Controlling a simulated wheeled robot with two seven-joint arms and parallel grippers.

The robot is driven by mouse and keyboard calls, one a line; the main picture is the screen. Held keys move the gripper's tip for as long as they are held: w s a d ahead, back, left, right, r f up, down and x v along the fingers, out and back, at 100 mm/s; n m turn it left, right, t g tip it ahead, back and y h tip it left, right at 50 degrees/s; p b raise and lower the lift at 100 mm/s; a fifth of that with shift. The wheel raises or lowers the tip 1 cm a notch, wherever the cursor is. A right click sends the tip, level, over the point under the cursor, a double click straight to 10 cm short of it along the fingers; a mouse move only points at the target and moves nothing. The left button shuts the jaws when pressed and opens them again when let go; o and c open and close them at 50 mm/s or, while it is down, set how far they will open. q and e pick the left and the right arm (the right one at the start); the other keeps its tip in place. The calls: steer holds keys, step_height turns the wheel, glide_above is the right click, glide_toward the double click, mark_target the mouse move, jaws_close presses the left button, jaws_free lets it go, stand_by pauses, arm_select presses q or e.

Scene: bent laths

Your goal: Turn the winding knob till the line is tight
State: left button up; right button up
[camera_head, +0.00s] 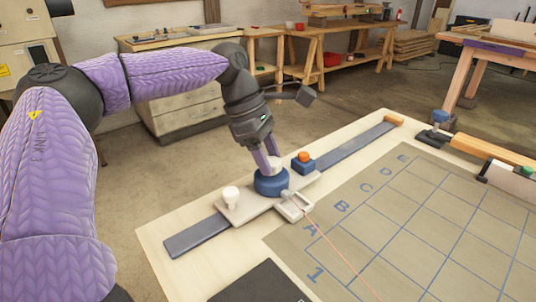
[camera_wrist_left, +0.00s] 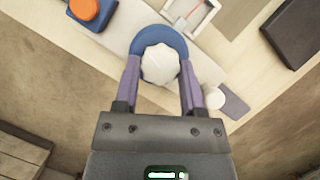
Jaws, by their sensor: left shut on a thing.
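The white winding knob (camera_head: 274,163) sits on a round blue base (camera_head: 270,182) on a pale carriage plate (camera_head: 243,205). My left gripper (camera_head: 266,160) reaches down over the knob, its two purple fingers shut on it. In the left wrist view the fingers stand on either side of the pale, lobed knob (camera_wrist_left: 160,65), with the blue base (camera_wrist_left: 146,36) behind it. The thin reddish line (camera_head: 335,247) leaves a small square pale guide (camera_head: 293,206) and runs straight across the mat, out of view at the bottom. My right gripper is not in view.
An orange button on a blue block (camera_head: 303,162) and a white peg (camera_head: 231,196) flank the knob. A dark rail (camera_head: 350,147) runs along the board (camera_head: 155,236). The gridded mat (camera_head: 400,215) is mostly clear. A black item (camera_head: 262,284) lies at the near edge.

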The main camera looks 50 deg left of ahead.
arm_select(q)
jaws_close()
